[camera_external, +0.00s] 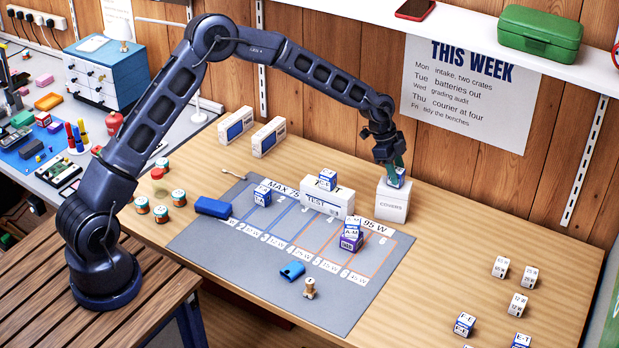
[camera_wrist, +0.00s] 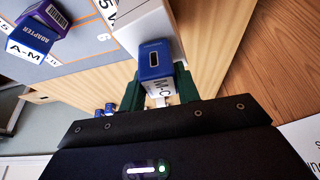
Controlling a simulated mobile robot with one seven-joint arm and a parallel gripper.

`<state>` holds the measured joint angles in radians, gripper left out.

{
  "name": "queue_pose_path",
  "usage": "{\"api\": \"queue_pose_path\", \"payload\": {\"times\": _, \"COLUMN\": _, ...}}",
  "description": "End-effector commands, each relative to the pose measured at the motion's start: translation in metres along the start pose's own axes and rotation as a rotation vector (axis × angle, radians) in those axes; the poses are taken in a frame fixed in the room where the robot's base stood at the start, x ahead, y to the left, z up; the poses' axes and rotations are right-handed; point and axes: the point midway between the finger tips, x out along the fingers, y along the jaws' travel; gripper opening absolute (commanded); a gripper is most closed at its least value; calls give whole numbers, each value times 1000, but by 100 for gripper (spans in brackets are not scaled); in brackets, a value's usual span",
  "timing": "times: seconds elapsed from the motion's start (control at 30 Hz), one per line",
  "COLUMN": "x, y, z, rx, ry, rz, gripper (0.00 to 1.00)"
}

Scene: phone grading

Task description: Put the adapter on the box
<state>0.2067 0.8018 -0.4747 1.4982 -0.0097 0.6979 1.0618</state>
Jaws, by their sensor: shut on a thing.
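My gripper (camera_external: 390,163) is shut on a small blue and white adapter (camera_external: 396,179), right over the white box marked COVERS (camera_external: 393,205). In the wrist view my gripper (camera_wrist: 157,88) has its green fingers on either side of the adapter (camera_wrist: 153,68). The adapter's blue end with a port faces the camera, and a label reading roughly M-C shows between the fingers. The adapter is at the height of the box top. I cannot tell whether it rests on it or hangs just above.
The grey mat (camera_external: 213,247) with numbered lanes lies left of the box. On it are a white TEST block (camera_external: 327,202) and a purple adapter (camera_external: 351,243), also in the wrist view (camera_wrist: 38,30). Several white cubes lie at right. Bare table lies right of the box.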

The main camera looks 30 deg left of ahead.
Motion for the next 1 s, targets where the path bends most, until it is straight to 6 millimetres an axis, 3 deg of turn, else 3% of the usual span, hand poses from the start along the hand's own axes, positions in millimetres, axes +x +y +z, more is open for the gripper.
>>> {"api": "queue_pose_path", "payload": {"times": 0.27, "x": 2, "y": 0, "z": 1, "rx": 0, "ry": 0, "rz": 0, "gripper": 10}}
{"api": "queue_pose_path", "payload": {"times": 0.3, "x": 2, "y": 0, "z": 1, "rx": 0, "ry": 1, "rz": 0, "gripper": 38}}
{"api": "queue_pose_path", "payload": {"times": 0.4, "x": 2, "y": 0, "z": 1, "rx": 0, "ry": 0, "rz": 0, "gripper": 54}}
{"api": "queue_pose_path", "payload": {"times": 0.77, "x": -2, "y": 0, "z": -1, "rx": 1, "ry": 0, "rz": -1, "gripper": 54}}
{"api": "queue_pose_path", "payload": {"times": 1.0, "x": -38, "y": -1, "z": -1, "rx": 0, "ry": 1, "rz": -3, "gripper": 54}}
